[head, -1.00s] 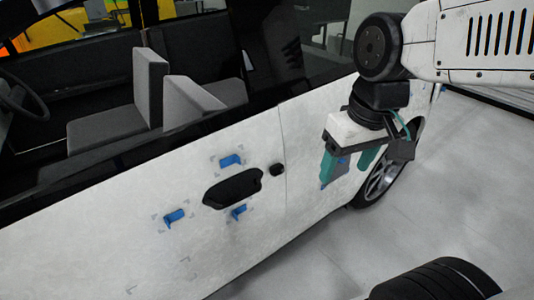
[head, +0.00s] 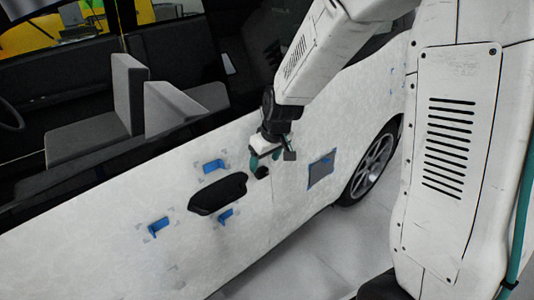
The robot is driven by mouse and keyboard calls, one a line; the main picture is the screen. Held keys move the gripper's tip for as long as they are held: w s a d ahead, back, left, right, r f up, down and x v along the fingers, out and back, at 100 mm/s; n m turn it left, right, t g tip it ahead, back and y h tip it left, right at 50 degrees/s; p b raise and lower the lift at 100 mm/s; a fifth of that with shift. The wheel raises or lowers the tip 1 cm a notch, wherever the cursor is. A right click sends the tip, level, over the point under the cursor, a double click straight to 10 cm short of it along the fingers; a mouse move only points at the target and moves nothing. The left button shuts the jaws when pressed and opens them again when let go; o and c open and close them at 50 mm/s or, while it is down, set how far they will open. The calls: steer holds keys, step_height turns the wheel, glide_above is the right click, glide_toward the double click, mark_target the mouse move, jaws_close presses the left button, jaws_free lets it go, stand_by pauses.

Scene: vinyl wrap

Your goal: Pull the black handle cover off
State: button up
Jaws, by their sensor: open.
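The black door handle (head: 217,194) sits in the white car door, left of my gripper. A small dark round piece, the small black cover (head: 262,173), shows at the handle's right end, just under my gripper. My gripper (head: 261,164) is open, its teal fingers pointing down at the door over this piece. The fingers partly hide the piece, and I cannot tell whether they touch it or stand around it.
A grey patch with blue edges (head: 321,168) lies on the panel to the right. The rear wheel (head: 372,165) is farther right. Grey floor lies below the car.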

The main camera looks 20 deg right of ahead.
mark_target(263, 169)
steer(key=shift+x, duration=2.4)
steer(key=c, duration=1.2)
steer(key=shift+s+d+r, duration=0.15)
steer(key=shift+s, duration=0.5)
steer(key=shift+s+d+r, duration=0.2)
steer(key=shift+s+d, duration=0.15)
steer(key=shift+s, duration=0.7)
steer(key=shift+s+d+r, duration=0.2)
steer(key=shift+s+d, duration=0.15)
steer(key=shift+s, duration=0.75)
steer(key=shift+s+d+r, duration=0.2)
steer(key=shift+s+d, duration=0.15)
steer(key=shift+s, duration=0.7)
steer(key=shift+s+a, duration=0.1)
